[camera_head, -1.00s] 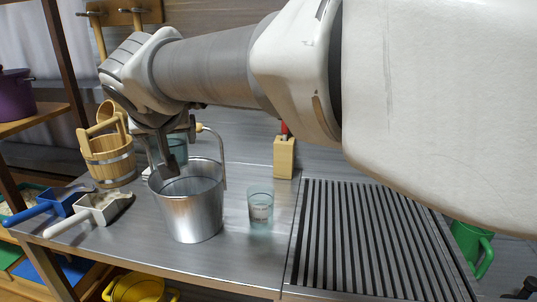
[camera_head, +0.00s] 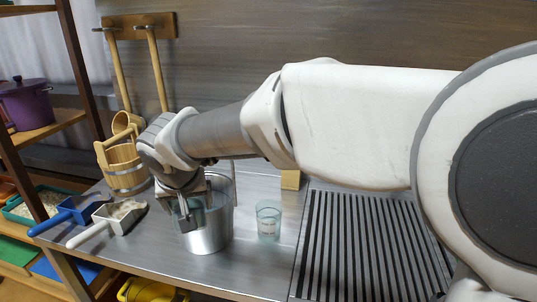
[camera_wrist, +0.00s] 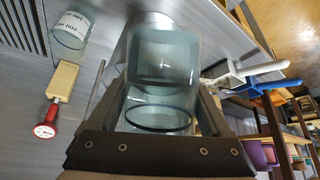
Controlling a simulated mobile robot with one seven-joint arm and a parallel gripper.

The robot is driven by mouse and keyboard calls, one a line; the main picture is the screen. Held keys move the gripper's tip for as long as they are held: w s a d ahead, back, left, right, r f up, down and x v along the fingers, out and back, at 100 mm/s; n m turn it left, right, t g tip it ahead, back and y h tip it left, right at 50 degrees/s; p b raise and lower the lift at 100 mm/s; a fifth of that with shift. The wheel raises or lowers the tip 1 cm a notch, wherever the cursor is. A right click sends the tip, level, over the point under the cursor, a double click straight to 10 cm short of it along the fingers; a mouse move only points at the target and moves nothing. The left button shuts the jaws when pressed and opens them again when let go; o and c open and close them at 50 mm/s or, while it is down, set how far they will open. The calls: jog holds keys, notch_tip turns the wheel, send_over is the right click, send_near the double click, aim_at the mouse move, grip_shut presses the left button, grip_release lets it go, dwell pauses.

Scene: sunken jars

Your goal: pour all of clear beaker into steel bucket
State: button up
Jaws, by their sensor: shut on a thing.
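My gripper (camera_head: 196,212) is at the mouth of the steel bucket (camera_head: 209,240) on the metal counter. It is shut on a clear beaker (camera_head: 217,207), a bluish see-through vessel. In the wrist view the beaker (camera_wrist: 165,62) sits between the two dark fingers, with the bucket (camera_wrist: 150,19) behind it. The beaker appears tilted over the bucket. I cannot tell how much it holds or whether anything is flowing. The bucket's inside is mostly hidden by my gripper.
A marked glass (camera_head: 268,222) stands right of the bucket. A wooden pail (camera_head: 124,169), a blue scoop (camera_head: 68,211) and a white scoop (camera_head: 108,219) are to the left. A wooden block (camera_head: 290,179) stands behind. A slatted drain area (camera_head: 345,240) lies clear at right.

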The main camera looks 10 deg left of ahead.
jog(key=p, duration=0.1)
jog(key=f+g+p, duration=0.1)
jog(key=p, duration=0.1)
jog(key=shift+s+d+f+g+h, duration=0.1)
jog(key=shift+s+f+g+h, duration=0.2)
jog(key=shift+h, duration=0.1)
jog(key=g+p, duration=0.1)
jog(key=p, duration=0.3)
jog(key=r+g+h+p, duration=0.1)
jog(key=p, duration=0.4)
jog(key=shift+s+d, duration=0.15)
jog(key=shift+s, duration=0.1)
jog(key=shift+f, duration=0.25)
jog(key=shift+s+d+r+g+h+p, duration=0.1)
jog(key=shift+r+g+h+p, duration=0.4)
jog(key=shift+p, duration=1.15)
jog(key=shift+s+r+g+h+p, duration=0.1)
jog(key=shift+g+h+p, duration=0.2)
jog(key=shift+g+p, duration=0.9)
jog(key=shift+s+d+r+g+h+p, duration=0.1)
jog(key=shift+r+g+h+p, duration=0.2)
jog(key=shift+p, duration=1.75)
jog(key=shift+w+r+g+h+p, duration=0.1)
jog(key=shift+r+g+h+p, duration=0.3)
jog(key=shift+p, duration=0.9)
